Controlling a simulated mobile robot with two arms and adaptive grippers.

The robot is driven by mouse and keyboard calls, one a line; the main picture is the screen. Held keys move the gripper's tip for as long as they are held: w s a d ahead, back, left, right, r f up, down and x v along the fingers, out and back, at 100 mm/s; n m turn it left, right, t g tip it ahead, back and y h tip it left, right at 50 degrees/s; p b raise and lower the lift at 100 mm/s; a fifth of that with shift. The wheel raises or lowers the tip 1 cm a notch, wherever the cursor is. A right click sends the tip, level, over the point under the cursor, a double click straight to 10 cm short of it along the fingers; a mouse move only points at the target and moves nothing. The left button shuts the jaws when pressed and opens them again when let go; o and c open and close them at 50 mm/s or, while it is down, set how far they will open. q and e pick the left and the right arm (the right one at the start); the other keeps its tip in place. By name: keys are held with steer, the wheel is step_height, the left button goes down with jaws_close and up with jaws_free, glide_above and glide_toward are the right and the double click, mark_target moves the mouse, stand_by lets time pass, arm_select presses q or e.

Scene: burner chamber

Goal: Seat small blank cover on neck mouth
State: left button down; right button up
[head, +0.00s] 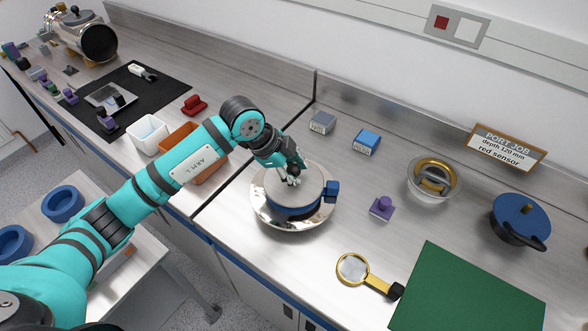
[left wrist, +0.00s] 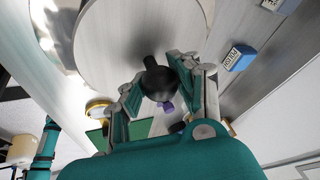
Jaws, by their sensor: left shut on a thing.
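My left gripper (head: 292,172) is shut on the dark knob (left wrist: 155,80) of a round, flat grey cover. The cover (head: 311,185) lies over a blue ring (head: 290,211) with a blue block (head: 331,192) on its right side. A shiny silver flange (head: 268,219) surrounds these below. The neck mouth is hidden under the cover, and I cannot tell whether the cover touches it. In the left wrist view the cover (left wrist: 125,40) fills the upper middle, with the fingers on both sides of its knob. My right gripper is not in view.
A gold-rimmed bowl (head: 432,182), a blue lid (head: 521,217), a purple knobbed piece (head: 382,208), a magnifier (head: 354,268) and a green mat (head: 468,292) lie to the right. Grey (head: 322,122) and blue (head: 366,141) blocks stand behind. White (head: 148,134) and orange (head: 208,172) bins are left.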

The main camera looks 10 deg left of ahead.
arm_select(q)
steer(key=shift+r, duration=0.1)
stand_by(0.6)
steer(key=shift+f+b, duration=0.6)
steer(key=shift+f, duration=0.6)
steer(key=c, duration=0.9)
jaws_free()
steer(key=shift+c, duration=0.2)
steer(key=shift+o, duration=0.4)
steer(key=shift+f, duration=0.1)
steer(key=v, duration=1.2)
